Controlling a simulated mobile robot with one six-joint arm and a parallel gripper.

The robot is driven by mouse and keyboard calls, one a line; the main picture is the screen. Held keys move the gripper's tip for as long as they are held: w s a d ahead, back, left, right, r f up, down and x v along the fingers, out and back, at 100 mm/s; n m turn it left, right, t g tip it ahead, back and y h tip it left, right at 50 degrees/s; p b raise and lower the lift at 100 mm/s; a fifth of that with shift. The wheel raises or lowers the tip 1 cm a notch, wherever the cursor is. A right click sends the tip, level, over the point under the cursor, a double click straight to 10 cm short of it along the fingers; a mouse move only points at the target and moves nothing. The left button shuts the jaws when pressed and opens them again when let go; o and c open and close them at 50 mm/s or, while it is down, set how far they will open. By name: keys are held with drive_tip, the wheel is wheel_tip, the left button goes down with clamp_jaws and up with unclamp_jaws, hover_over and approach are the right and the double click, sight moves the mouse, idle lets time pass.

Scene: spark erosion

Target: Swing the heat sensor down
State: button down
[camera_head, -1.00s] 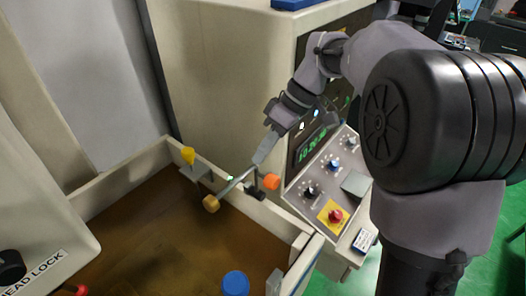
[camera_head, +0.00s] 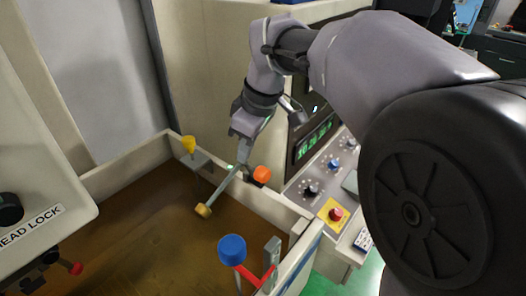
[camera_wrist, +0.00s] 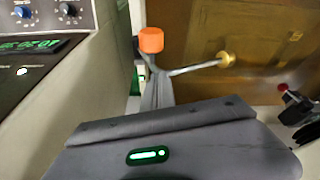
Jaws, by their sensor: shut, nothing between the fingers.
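A thin metal rod with a brass-coloured tip (camera_head: 203,210), which looks like the heat sensor arm, is mounted at the tank's rear wall near an orange knob (camera_head: 262,173). It slopes down to the left, its tip low over the brown tank. The wrist view also shows the brass tip (camera_wrist: 227,59) and orange knob (camera_wrist: 151,40). My gripper (camera_head: 242,163) is shut and empty at the rod's upper end, just left of the orange knob. I cannot tell whether it touches the rod. The pivot is partly hidden by my gripper.
A yellow piece (camera_head: 188,143) stands on the rear wall to the left. A blue knob (camera_head: 232,249) and red-and-grey bracket stand at the front right. The control panel (camera_head: 318,183) with a red button (camera_head: 336,214) is close on the right. The tank's middle is open.

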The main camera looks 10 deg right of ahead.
sight(210, 214)
drive_tip(key=s+a+f+t+h+b, duration=0.2)
drive_tip(key=b, duration=0.2)
drive_tip(key=s+a+f+n+t+h+b, duration=0.1)
drive_tip(key=s+a+f+t+h+b, duration=0.1)
drive_tip(key=f+b, duration=0.1)
drive_tip(key=s+a+f+t+h+b, duration=0.1)
drive_tip(key=a+f+t+b, duration=0.1)
drive_tip(key=b, duration=0.3)
drive_tip(key=shift+s+f+n+h, duration=0.25)
drive_tip(key=shift+s+n+h, duration=0.05)
drive_tip(key=shift+s+h, duration=0.1)
drive_tip(key=shift+s+a+f+b, duration=0.15)
drive_tip(key=shift+f+b, duration=0.3)
drive_tip(key=shift+f, duration=0.3)
drive_tip(key=shift+s+a+f+b, duration=0.1)
drive_tip(key=shift+s+f+b, duration=0.05)
drive_tip(key=shift+f+b, duration=0.45)
drive_tip(key=shift+s+a+f+b, duration=0.15)
drive_tip(key=shift+f+b, duration=0.2)
drive_tip(key=shift+f, duration=0.5)
drive_tip(key=p+v, duration=0.1)
drive_tip(key=v, duration=0.3)
drive_tip(key=shift+s+a+r, duration=0.1)
drive_tip(key=shift+s+r, duration=0.1)
drive_tip(key=shift+r, duration=0.1)
drive_tip(key=s+a+p, duration=0.1)
drive_tip(key=s+a, duration=0.3)
drive_tip(key=s, duration=0.7)
drive_tip(key=shift+s, duration=0.3)
